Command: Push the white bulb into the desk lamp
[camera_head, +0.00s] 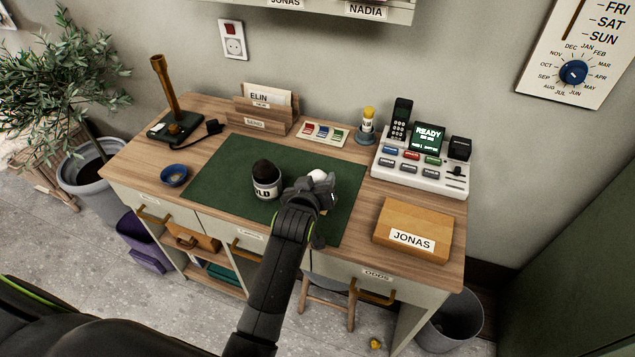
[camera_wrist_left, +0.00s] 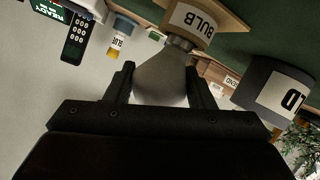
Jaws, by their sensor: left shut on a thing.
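The white bulb (camera_head: 319,175) is at the right part of the green mat. My left gripper (camera_head: 312,187) is shut on it; in the left wrist view the bulb's pale glass (camera_wrist_left: 160,78) sits between the two fingers. The bulb's metal cap (camera_wrist_left: 179,44) meets a wooden stand labelled BULB (camera_wrist_left: 197,20); I cannot tell whether it is still seated there. The desk lamp (camera_head: 166,90), a brass post on a black base, stands at the desk's back left, well away from the gripper. My right gripper is not in view.
A cup labelled OLD (camera_head: 266,187) holding a dark bulb stands just left of the gripper. A blue bowl (camera_head: 174,176) is near the lamp. A wooden letter holder (camera_head: 262,117), a glue bottle (camera_head: 368,121), a button console (camera_head: 420,170) and a JONAS box (camera_head: 414,229) line the back and right.

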